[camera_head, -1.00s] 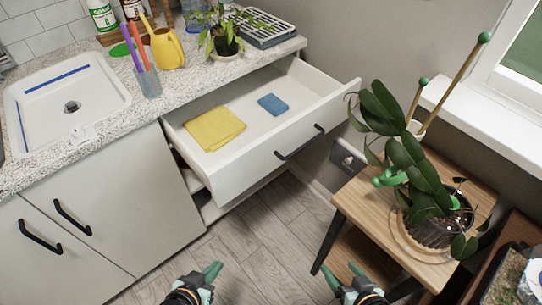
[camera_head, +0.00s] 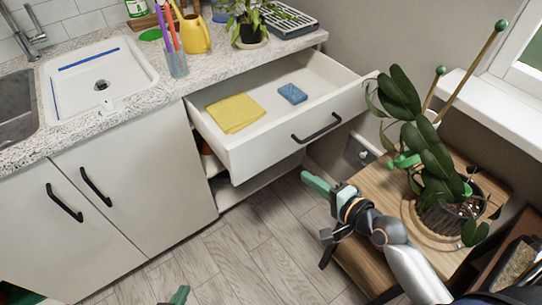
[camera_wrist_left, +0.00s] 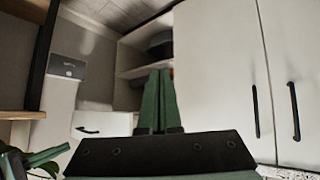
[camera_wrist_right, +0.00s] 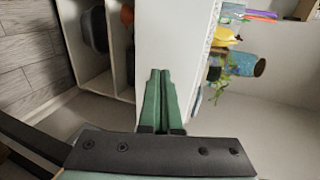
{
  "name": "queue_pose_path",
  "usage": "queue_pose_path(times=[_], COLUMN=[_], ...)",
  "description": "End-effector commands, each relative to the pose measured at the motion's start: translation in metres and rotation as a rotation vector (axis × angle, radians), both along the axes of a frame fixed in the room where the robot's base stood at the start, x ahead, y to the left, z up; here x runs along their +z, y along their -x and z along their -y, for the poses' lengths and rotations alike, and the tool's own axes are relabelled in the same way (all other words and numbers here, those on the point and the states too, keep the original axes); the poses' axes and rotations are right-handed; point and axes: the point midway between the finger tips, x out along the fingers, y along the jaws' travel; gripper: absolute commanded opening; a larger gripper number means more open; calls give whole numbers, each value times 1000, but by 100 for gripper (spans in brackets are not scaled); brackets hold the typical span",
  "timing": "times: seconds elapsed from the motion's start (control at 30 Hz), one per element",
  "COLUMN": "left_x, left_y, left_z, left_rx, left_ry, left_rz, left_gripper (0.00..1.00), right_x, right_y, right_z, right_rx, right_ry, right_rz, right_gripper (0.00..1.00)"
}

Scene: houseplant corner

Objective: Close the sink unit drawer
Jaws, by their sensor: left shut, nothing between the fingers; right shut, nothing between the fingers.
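The sink unit drawer (camera_head: 270,148) is pulled well out in the head view, with a black bar handle (camera_head: 317,128) on its white front. A yellow cloth (camera_head: 235,113) and a blue sponge (camera_head: 292,94) lie inside. My right gripper (camera_head: 306,180) is shut and empty, in front of and below the drawer front. In the right wrist view, its fingertips (camera_wrist_right: 160,72) appear over a white panel; contact cannot be told. My left gripper (camera_head: 180,295) is low at the bottom edge, away from the drawer. Its fingers are shut and empty in the left wrist view (camera_wrist_left: 156,72).
A wooden side table (camera_head: 375,190) with a potted plant (camera_head: 445,205) stands right of the drawer, close to my right arm. Closed cabinet doors (camera_head: 130,190) are at left. Floor before the drawer is clear.

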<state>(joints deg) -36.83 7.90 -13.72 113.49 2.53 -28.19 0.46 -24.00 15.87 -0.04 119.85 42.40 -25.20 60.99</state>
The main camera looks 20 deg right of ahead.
Motion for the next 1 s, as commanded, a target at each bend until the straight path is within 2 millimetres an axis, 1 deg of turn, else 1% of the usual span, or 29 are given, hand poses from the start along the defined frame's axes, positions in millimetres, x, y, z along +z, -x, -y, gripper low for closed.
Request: queue_pose_path(times=[0.43, 0.6, 0.8, 1.0], left_x=[-10, -6, -5, -5], left_y=[-2, -5, -7, -8], left_z=[2, 4, 5, 6], left_rx=[-7, -11, -13, -14], left_ry=[-1, 4, 6, 5], left_rz=[-4, 6, 10, 9], left_gripper=[0, 0, 0, 0], right_x=[-26, -27, -27, -27], right_y=[-75, -99, -114, -116], right_z=[-28, -36, -42, -43], right_rx=[2, 1, 1, 1], right_ry=[1, 2, 4, 4], right_rz=[1, 2, 0, -1], right_gripper=[0, 0, 0, 0])
